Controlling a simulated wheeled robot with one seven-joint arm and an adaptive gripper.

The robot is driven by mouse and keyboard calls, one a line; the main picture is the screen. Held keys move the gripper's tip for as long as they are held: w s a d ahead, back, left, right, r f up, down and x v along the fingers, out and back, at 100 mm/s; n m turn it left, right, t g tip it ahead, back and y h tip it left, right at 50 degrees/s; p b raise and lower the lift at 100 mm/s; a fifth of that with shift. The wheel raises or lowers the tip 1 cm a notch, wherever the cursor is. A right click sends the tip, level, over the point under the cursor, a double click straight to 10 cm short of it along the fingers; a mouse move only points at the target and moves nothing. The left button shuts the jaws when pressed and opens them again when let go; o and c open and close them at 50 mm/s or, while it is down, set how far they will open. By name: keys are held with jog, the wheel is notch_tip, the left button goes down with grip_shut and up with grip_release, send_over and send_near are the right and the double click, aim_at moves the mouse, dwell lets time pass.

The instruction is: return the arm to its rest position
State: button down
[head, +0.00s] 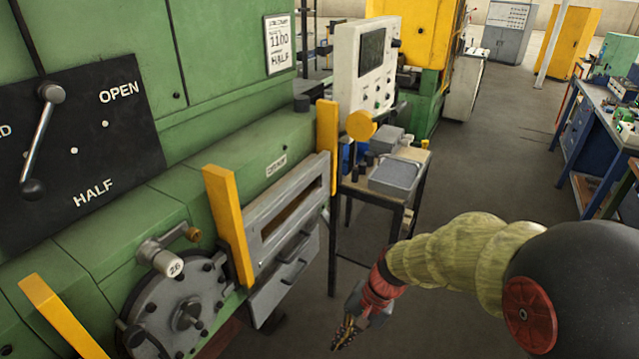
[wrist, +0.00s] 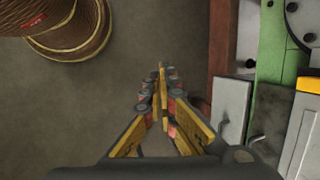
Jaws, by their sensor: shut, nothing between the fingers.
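My gripper (head: 347,327) hangs low in front of the green furnace, over open floor, with its fingers pointing down. In the wrist view my gripper (wrist: 162,75) shows its yellow fingers meeting at the tips, shut with nothing between them. My arm reaches in from the right edge of the head view, its yellowish sleeve bent down towards the gripper. The gripper is apart from the furnace front and touches nothing that I can see.
The green furnace (head: 240,150) fills the left, with a lever (head: 40,140), a round flange (head: 185,310), yellow guards (head: 228,225) and a drawer (head: 285,285). A small table (head: 418,160) stands behind the gripper. A blue workbench (head: 590,115) is far right. The floor between is clear.

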jog(key=s+d+r+n+t+h, duration=0.1)
jog(key=s+d+r+t, duration=0.1)
jog(key=s+d+r, duration=0.2)
jog(key=s+d+r+n+t+h, duration=0.2)
jog(key=s+d+r, duration=0.3)
jog(key=r, duration=0.5)
jog(key=s+d+r+n+t+h, duration=0.1)
jog(key=s+d+r+n+t, duration=0.1)
jog(key=s+d+r, duration=0.2)
jog(key=shift+s+d+r+t, duration=0.3)
jog(key=shift+d+r, duration=0.1)
jog(key=shift+r, duration=1.15)
